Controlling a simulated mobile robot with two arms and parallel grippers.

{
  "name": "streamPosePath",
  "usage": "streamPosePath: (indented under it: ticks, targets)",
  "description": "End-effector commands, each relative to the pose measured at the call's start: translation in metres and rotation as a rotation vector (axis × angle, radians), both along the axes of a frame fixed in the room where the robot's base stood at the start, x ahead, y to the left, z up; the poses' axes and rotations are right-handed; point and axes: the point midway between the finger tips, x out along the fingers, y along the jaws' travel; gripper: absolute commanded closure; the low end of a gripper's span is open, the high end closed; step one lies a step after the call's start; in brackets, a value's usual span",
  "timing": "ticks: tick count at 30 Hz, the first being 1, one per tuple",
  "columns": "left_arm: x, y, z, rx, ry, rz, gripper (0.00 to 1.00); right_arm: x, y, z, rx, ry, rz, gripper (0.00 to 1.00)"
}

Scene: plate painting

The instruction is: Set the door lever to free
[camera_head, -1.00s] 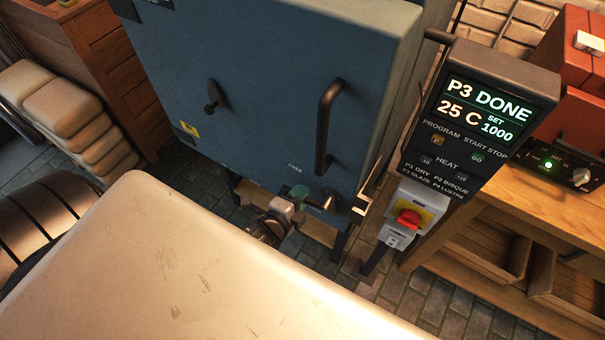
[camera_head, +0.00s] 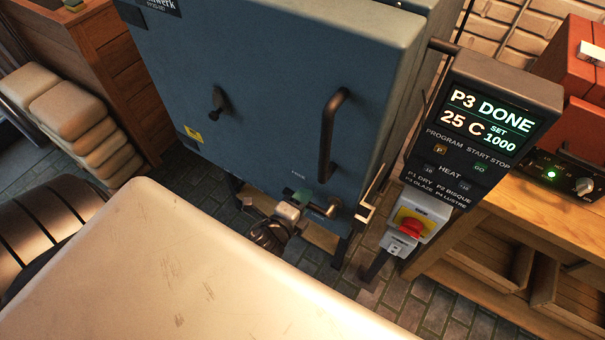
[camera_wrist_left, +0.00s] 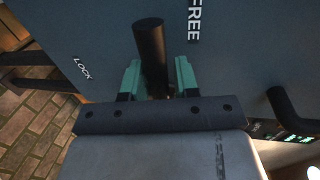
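The dark door lever (camera_head: 320,209) is low on the blue kiln door (camera_head: 262,85). In the left wrist view the lever (camera_wrist_left: 150,50) is a black rod between the words LOCK on the left and FREE on the right. My left gripper (camera_head: 302,198) is at the lever from the left. Its green fingers (camera_wrist_left: 159,78) stand close on both sides of the rod and appear shut on it; the exact contact is hard to see. The lever's base is partly hidden by the gripper. My right gripper is in neither view.
A large dark handle (camera_head: 328,135) and a small knob (camera_head: 216,101) are on the door. A control panel (camera_head: 480,130) reads P3 DONE, 25 C. Below it is a red switch (camera_head: 411,228). A pale surface (camera_head: 190,270) fills the front.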

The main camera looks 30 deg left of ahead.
Motion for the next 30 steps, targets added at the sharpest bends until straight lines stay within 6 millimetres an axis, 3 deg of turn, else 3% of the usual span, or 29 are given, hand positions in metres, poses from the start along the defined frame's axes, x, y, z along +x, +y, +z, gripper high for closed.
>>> streamPosePath:
  ticks: [3, 14, 30]
  targets:
    - [0.0, 0.0, 0.0, -0.003, 0.0, 0.001, 0.54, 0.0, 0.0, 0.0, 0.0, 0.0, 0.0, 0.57]
    - [-0.007, 0.0, 0.0, -0.007, 0.002, 0.001, 0.54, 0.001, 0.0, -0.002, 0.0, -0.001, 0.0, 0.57]
    - [-0.095, 0.003, 0.016, -0.006, 0.002, 0.001, 0.54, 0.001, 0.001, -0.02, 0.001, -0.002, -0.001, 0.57]
